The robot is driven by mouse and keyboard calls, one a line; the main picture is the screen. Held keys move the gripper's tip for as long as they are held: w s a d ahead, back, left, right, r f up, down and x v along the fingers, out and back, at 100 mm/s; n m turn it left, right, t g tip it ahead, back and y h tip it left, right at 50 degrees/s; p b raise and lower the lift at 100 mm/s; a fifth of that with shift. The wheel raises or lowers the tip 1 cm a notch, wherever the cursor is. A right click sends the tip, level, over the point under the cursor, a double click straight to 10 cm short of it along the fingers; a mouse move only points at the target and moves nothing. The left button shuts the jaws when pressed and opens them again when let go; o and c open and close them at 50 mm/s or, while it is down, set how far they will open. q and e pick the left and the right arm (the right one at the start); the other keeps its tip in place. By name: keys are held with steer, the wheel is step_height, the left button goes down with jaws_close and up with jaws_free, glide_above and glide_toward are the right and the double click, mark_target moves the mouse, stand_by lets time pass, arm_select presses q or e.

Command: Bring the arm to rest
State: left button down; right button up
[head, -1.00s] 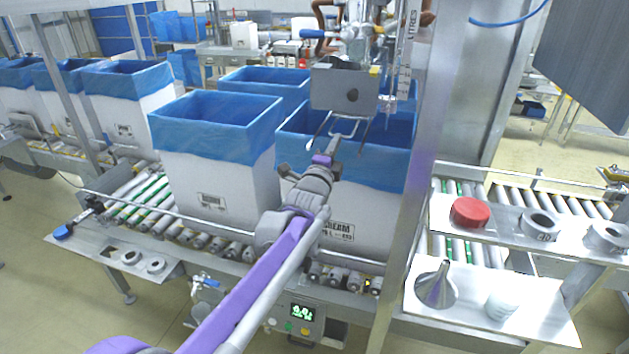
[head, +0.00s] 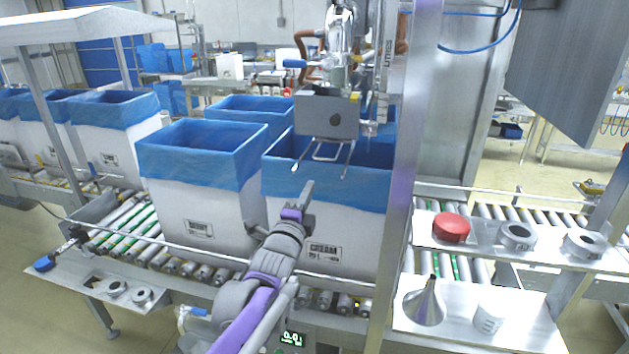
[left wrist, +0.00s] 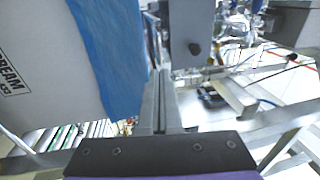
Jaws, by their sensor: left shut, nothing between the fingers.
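My left arm reaches up from the bottom of the head view, with purple and grey links. Its gripper (head: 307,192) is in front of the white box with a blue liner (head: 325,220) under the filling head. The fingers are together and hold nothing. In the left wrist view the shut fingers (left wrist: 163,100) point past the blue liner (left wrist: 112,50), which is on the left. Whether they touch the box cannot be told. My right gripper is not in view.
Another lined box (head: 200,200) stands to the left on the roller conveyor (head: 125,225). The grey filling head (head: 327,112) hangs above the gripper. A steel post (head: 402,190) stands to the right, then shelves with a red lid (head: 451,227), a funnel (head: 425,303) and a white cup (head: 488,317).

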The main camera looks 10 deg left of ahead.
arm_select(q)
steer(key=s+f+n+g, duration=0.4)
steer(key=s+f+n, duration=0.2)
steer(key=s, duration=0.6)
steer(key=s+a+f+n+g+y+p, duration=0.1)
steer(key=s+f+n+g, duration=0.4)
steer(key=s+f, duration=0.6)
steer(key=s+a+f+n+g+p, duration=0.1)
steer(key=s+f+n+g, duration=0.4)
steer(key=s, duration=0.8)
step_height(320, 180, down, 4)
steer(key=n, duration=0.2)
steer(key=shift+s+a+n, duration=0.2)
steer(key=shift+s+n, duration=0.2)
